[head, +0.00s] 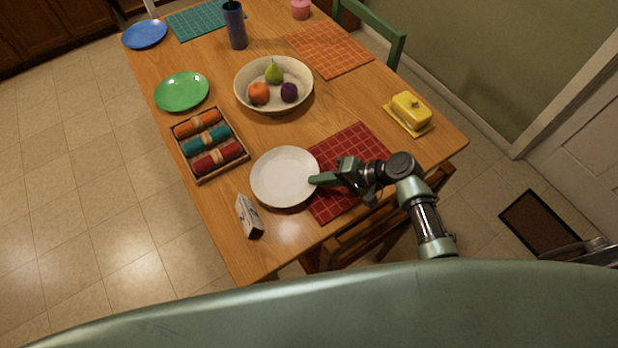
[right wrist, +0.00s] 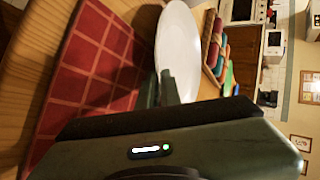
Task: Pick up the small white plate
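The small white plate (head: 280,178) lies on the wooden table beside the red checked placemat (head: 352,150). It also shows at the top of the right wrist view (right wrist: 178,40), seen nearly edge-on. My right gripper (head: 322,180) is at the plate's right rim, reaching in from the right over the placemat. In the right wrist view its fingers (right wrist: 160,88) are close together at the plate's near edge. I cannot tell whether they grip the rim or stand slightly apart around it. My left gripper is not in view.
A small black-and-white box (head: 249,216) stands near the plate. A tray of rolled napkins (head: 238,158), a fruit bowl (head: 245,92), a green plate (head: 181,91) and a yellow butter dish (head: 410,108) are farther off. A chair (head: 345,243) is pushed against the table's near right edge.

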